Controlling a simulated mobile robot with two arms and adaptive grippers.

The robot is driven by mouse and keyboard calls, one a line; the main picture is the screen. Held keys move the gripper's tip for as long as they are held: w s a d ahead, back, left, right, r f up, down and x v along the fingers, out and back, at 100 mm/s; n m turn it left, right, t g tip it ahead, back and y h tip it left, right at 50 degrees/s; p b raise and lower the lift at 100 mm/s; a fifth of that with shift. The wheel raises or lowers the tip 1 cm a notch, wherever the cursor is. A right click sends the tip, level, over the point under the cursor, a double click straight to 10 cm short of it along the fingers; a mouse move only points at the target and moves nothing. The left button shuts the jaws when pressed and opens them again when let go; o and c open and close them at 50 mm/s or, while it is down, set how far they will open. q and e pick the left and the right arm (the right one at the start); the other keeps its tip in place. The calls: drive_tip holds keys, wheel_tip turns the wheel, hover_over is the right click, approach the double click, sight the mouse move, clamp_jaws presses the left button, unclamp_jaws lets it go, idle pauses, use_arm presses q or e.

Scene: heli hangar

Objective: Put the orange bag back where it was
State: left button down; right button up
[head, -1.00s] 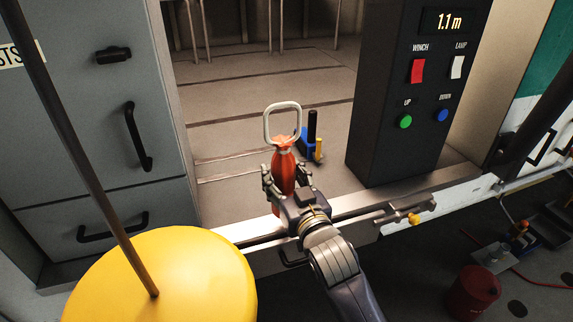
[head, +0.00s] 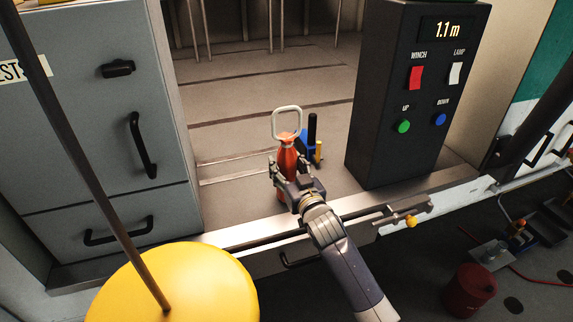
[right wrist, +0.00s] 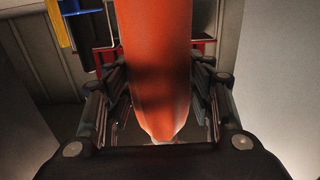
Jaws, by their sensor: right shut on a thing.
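The orange bag (head: 287,153) is slim and upright, with a pale loop handle (head: 287,122) on top. My right gripper (head: 287,178) is shut around its body, just inside the doorway sill. In the right wrist view the orange bag (right wrist: 157,65) fills the middle, between the fingers of my right gripper (right wrist: 157,100). Whether the bag's bottom touches the floor is hidden by the gripper. My left gripper is not in view.
A blue object with black and yellow posts (head: 311,145) stands just behind the bag. A dark control box (head: 400,120) is to the right, a grey cabinet (head: 85,130) to the left. A yellow disc (head: 190,285) on a pole is in front. The cabin floor (head: 265,95) behind is clear.

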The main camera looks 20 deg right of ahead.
drive_tip(key=shift+f, duration=0.1)
idle(0.3)
drive_tip(key=o, duration=1.2)
drive_tip(key=shift+f, duration=0.15)
drive_tip(key=shift+s, duration=0.25)
drive_tip(key=s+b, duration=0.2)
drive_tip(key=s, duration=0.9)
drive_tip(key=shift+s+d, duration=0.3)
drive_tip(key=shift+d, duration=0.05)
